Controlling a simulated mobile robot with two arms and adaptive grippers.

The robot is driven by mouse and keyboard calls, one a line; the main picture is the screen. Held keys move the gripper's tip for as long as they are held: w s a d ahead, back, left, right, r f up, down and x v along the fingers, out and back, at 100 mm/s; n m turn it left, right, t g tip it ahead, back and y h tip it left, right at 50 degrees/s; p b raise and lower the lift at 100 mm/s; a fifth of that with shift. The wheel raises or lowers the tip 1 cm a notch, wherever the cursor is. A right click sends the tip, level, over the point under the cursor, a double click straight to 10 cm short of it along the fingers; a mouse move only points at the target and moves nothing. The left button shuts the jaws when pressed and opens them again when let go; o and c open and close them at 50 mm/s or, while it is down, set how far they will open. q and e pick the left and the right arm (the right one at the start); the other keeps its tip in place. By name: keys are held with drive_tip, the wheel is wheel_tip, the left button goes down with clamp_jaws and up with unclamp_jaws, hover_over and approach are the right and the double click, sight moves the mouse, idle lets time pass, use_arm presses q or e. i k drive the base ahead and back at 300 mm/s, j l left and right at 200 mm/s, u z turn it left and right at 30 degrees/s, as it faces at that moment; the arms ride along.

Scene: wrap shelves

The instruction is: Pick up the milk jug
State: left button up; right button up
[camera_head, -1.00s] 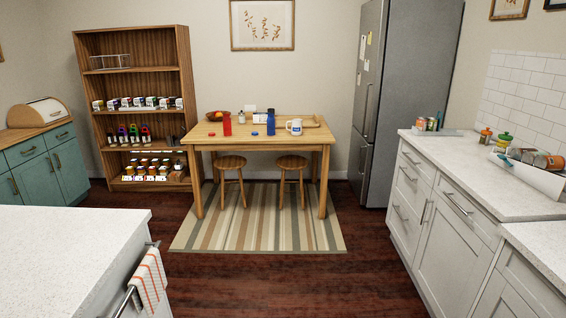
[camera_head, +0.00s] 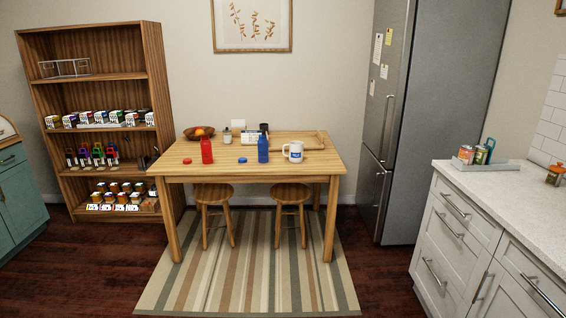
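A white jug or mug (camera_head: 295,152) with a blue mark and a side handle stands upright on the wooden table (camera_head: 210,170), right of centre. It is the only thing I see that could be the milk jug, and I cannot tell for sure at this distance. A blue bottle (camera_head: 263,148) stands just left of it. Neither of my grippers is in view.
A red bottle (camera_head: 206,150), a fruit bowl (camera_head: 199,132) and a wooden tray (camera_head: 312,141) are on the table. Two stools (camera_head: 213,197) sit under its front. A striped rug (camera_head: 245,275) lies before it. The fridge (camera_head: 440,110) and counter (camera_head: 500,205) stand right, a stocked shelf (camera_head: 153,75) left.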

sight(295, 156)
drive_tip(key=i+z, duration=0.15)
drive_tip(key=i, duration=0.45)
drive_tip(key=i+z, duration=0.1)
drive_tip(key=i, duration=0.5)
drive_tip(key=i+j+z, duration=0.15)
drive_tip(key=i, duration=0.45)
